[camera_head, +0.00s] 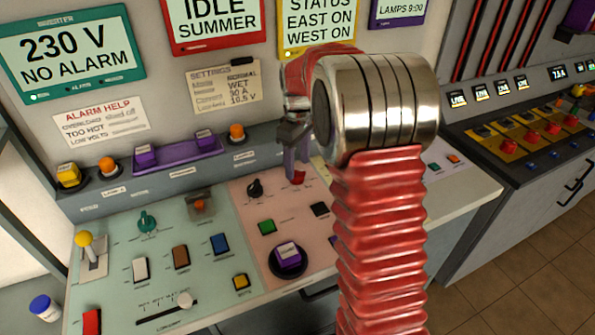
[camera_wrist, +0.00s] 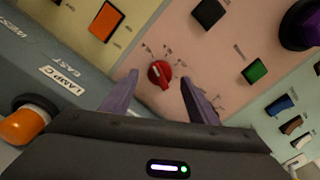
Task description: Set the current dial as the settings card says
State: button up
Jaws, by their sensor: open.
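The settings card (camera_head: 224,84) is on the back wall in the head view; it reads NORMAL, WET, what looks like 30 A, and 10.5 V. A red dial (camera_wrist: 160,74) sits on the pink panel (camera_wrist: 160,25), with small markings around it too blurred to read. It also shows in the head view (camera_head: 298,178), partly behind my gripper. I cannot read a label naming it the current dial. My gripper (camera_head: 296,168) is open, pointing down at the red dial. In the wrist view its purple fingers (camera_wrist: 160,80) stand on either side of the dial, apart from it.
A ledge with orange lamps (camera_head: 237,132) runs behind. The green panel (camera_head: 120,255) lies left.

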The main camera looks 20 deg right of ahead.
aim_at(297, 171)
jog(key=shift+f, duration=1.8)
jog(key=shift+c, duration=0.4)
jog(key=c, duration=1)
jog(key=shift+o, duration=0.2)
jog(key=shift+m, duration=0.5)
jog(key=m, duration=0.3)
jog(key=shift+a+r+m, duration=0.1)
jog(key=shift+m, duration=2.4)
